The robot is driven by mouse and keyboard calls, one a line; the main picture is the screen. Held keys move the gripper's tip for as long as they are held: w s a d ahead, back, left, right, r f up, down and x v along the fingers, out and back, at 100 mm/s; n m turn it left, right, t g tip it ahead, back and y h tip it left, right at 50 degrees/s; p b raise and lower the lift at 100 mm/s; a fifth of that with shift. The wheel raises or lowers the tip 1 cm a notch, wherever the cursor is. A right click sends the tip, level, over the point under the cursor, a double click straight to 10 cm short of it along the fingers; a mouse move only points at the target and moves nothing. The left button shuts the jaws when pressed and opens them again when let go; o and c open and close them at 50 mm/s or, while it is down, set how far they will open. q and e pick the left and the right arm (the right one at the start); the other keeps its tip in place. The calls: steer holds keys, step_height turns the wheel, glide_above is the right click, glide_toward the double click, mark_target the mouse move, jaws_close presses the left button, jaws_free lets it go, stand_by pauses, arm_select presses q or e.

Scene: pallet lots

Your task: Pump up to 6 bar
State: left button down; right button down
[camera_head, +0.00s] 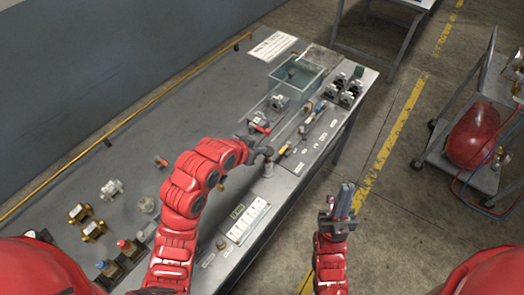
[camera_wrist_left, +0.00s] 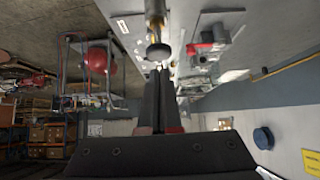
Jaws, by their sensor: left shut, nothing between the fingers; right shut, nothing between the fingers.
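A small upright fitting with a dark round top and a pale metal body (camera_head: 268,169) stands on the bench beside my left gripper. In the left wrist view a black round knob (camera_wrist_left: 158,52) on a brass stem sits just beyond the fingertips; I cannot tell whether they touch it. My left gripper (camera_head: 266,152) is shut with nothing held, low over the bench; its fingers also show in the left wrist view (camera_wrist_left: 160,80). A red-handled valve (camera_head: 262,126) lies behind it. My right gripper (camera_head: 345,195) is shut and empty, past the bench's right edge. No pressure reading is legible.
The grey bench (camera_head: 150,125) carries several brass and metal fittings at the left, a white label card (camera_head: 248,220) in front and a clear tank (camera_head: 297,75) at the back. A cart with a red air tank (camera_head: 472,135) stands right. The floor between is clear.

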arm_select(q)
steer(key=p+v, duration=0.2)
steer(key=v, duration=0.4)
steer(key=shift+s+r+p, duration=0.15)
steer(key=shift+r+p, duration=0.2)
steer(key=shift+p, duration=0.05)
steer(key=shift+a, duration=0.1)
stand_by(0.6)
